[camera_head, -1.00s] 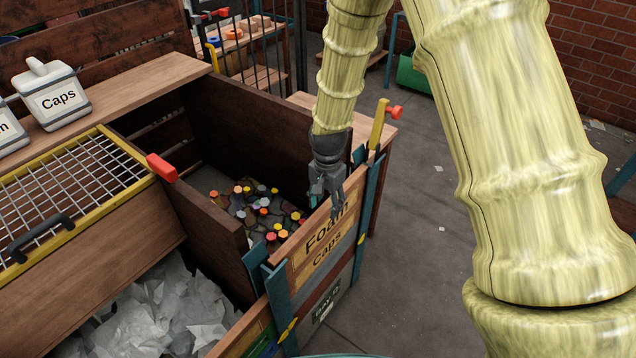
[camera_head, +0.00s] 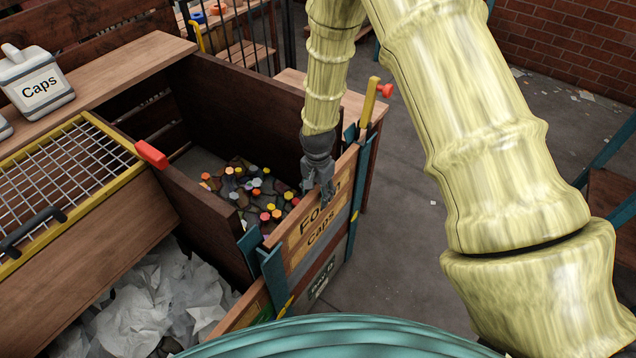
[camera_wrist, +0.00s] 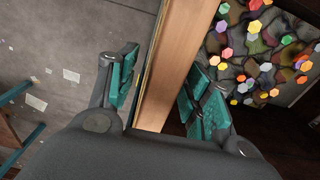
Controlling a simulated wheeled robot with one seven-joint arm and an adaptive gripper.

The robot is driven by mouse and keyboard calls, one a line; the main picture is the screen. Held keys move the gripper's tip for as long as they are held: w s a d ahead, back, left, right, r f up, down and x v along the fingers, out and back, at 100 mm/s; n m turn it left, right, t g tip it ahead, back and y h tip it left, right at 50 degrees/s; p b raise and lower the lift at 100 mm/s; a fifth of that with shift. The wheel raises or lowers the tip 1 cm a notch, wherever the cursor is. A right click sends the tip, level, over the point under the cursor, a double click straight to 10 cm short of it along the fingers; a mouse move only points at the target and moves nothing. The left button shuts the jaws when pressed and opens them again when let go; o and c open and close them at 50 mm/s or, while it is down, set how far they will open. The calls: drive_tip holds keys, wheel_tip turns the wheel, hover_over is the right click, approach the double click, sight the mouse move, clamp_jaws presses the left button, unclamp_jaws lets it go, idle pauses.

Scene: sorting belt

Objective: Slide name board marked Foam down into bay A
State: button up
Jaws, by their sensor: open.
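The name board marked Foam (camera_head: 312,222) is upright in the front slot of a bin. The word Caps shows just below Foam; I cannot tell whether that is a separate board. My gripper (camera_head: 320,192) is over the Foam board's top edge, toward its right part, and hides some lettering. In the wrist view my gripper (camera_wrist: 162,66) is open, with its green-padded fingers on either side of the board's wooden top edge (camera_wrist: 168,72). A bay plate (camera_head: 322,281) below is hard to read.
Blue posts (camera_head: 274,283) flank the boards, with a yellow upright and red knob (camera_head: 386,90) at the right. Coloured caps (camera_head: 268,214) lie in the bin behind. White foam or paper scraps (camera_head: 165,300) fill the left bay. A Caps jug (camera_head: 40,85) stands on the ledge.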

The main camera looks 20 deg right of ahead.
drive_tip(key=shift+w+f, duration=0.1)
drive_tip(key=shift+f, duration=1.2)
drive_tip(key=shift+f, duration=0.1)
clamp_jaws()
drive_tip(key=shift+p, duration=0.3)
wheel_tip(320, 180, up, 21)
drive_tip(key=p, duration=1.3)
drive_tip(key=shift+w, duration=0.1)
